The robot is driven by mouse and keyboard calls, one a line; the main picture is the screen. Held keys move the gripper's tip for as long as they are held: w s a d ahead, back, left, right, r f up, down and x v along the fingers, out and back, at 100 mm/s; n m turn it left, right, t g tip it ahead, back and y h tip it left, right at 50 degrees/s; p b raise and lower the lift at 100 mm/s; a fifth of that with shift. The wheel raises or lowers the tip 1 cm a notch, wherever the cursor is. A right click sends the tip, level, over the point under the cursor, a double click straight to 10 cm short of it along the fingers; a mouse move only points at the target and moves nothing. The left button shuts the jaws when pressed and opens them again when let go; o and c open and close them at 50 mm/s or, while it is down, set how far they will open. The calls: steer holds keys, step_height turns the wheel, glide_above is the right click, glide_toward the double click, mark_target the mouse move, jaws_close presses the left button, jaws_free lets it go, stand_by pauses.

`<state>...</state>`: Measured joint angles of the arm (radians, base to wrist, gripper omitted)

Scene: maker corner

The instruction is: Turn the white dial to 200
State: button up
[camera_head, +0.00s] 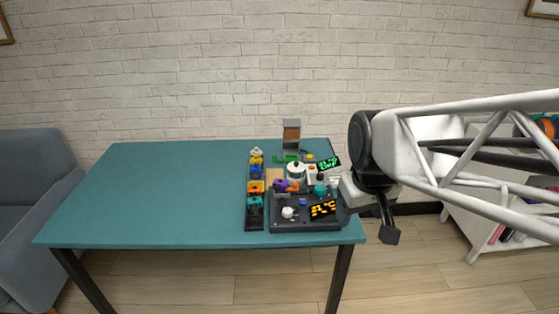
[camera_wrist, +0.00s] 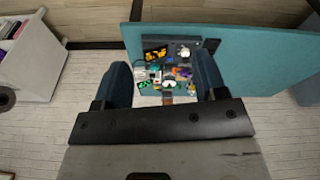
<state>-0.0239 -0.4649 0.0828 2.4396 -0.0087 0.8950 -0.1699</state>
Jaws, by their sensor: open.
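A white dial (camera_head: 287,212) sits on the front panel of a dark box (camera_head: 290,226) near the table's front edge. Beside it, to its right, a display (camera_head: 323,210) glows orange and appears to read about 21 °C. In the wrist view the white dial (camera_wrist: 184,51) shows small, and the display (camera_wrist: 155,53) is left of it. The dial's pointer and scale are too small to read. My gripper (camera_wrist: 161,68) is open and empty, its two dark fingers apart. In the head view it hangs right of the box, beyond the table's right edge, apart from the dial.
A dark rack (camera_head: 254,222) of coloured parts stands left of the box. Behind the box are a white round pot (camera_head: 295,171), a green display (camera_head: 329,163) and a grey-and-orange stand (camera_head: 291,135). The table's (camera_head: 160,195) left side is bare. A white shelf (camera_head: 480,225) stands at right.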

steer(key=w+a+f+n, duration=0.2)
steer(key=w+f+n, duration=0.1)
steer(key=w, duration=0.7)
steer(key=n+g, duration=0.2)
steer(key=n, duration=0.6)
glide_above(287, 210)
step_height(287, 210, down, 20)
steer(key=shift+s+f, duration=0.1)
steer(key=shift+f, duration=0.05)
steer(key=shift+f, duration=0.15)
steer(key=shift+f, duration=3.75)
steer(key=c, duration=0.9)
